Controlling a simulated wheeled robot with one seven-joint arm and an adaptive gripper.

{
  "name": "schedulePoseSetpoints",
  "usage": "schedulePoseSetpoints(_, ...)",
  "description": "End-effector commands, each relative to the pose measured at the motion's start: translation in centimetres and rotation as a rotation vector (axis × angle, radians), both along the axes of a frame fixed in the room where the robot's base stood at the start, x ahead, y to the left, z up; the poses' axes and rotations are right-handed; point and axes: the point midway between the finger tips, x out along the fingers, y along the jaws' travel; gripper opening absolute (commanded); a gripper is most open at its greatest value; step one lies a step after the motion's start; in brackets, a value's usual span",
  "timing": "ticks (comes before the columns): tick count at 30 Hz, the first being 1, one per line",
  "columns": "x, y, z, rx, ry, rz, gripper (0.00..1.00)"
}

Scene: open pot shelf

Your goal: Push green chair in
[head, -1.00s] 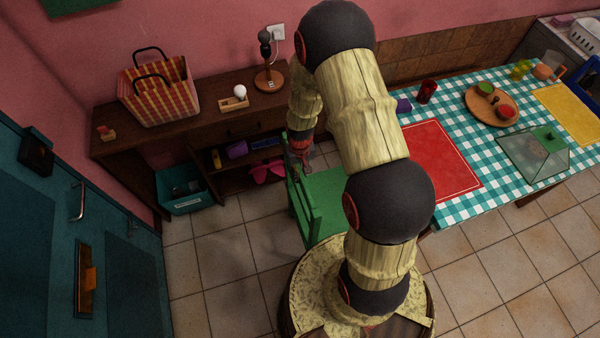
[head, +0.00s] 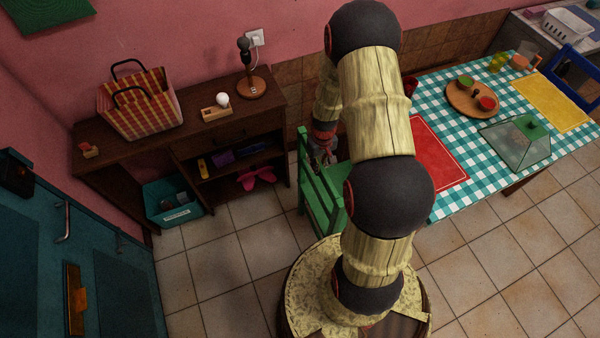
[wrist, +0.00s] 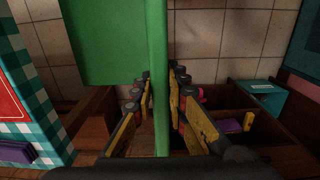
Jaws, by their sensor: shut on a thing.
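The green chair (head: 313,203) stands on the tiled floor in the head view, left of the table and partly hidden behind my arm. My gripper (head: 326,160) is at the chair's backrest, largely hidden by my own arm links. In the wrist view, a green upright bar of the chair (wrist: 159,85) runs between the two fingers of my gripper (wrist: 160,98), which are shut on it. The wide green panel of the chair shows at upper left there. The table with a teal checkered cloth (head: 458,197) is to the chair's right; the gap between them is hidden by my arm.
A dark wooden sideboard (head: 155,148) stands along the wall, left of the chair. A teal bin (head: 172,212) sits on the floor by it. A teal door (head: 40,255) is at far left. Tiled floor (head: 235,270) is clear between door and chair.

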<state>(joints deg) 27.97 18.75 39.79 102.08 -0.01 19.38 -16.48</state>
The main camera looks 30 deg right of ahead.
Motion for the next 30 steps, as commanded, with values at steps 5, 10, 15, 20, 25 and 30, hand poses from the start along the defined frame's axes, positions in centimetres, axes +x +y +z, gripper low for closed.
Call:
schedulePoseSetpoints(5,-1.0,-4.9,-0.1,-0.001,-0.001,-0.007,0.0)
schedulePoseSetpoints(10,-1.6,-7.9,0.0,-0.001,-0.001,-0.004,0.0)
schedulePoseSetpoints(15,-1.9,-9.6,0.0,-0.001,-0.001,-0.001,0.0)
schedulePoseSetpoints(20,-2.0,-10.1,0.0,-0.001,-0.001,0.001,0.0)
schedulePoseSetpoints(25,-2.0,-10.2,0.1,-0.002,-0.002,0.001,0.0)
schedulePoseSetpoints(30,-2.0,-10.3,0.1,-0.004,-0.002,0.001,0.18)
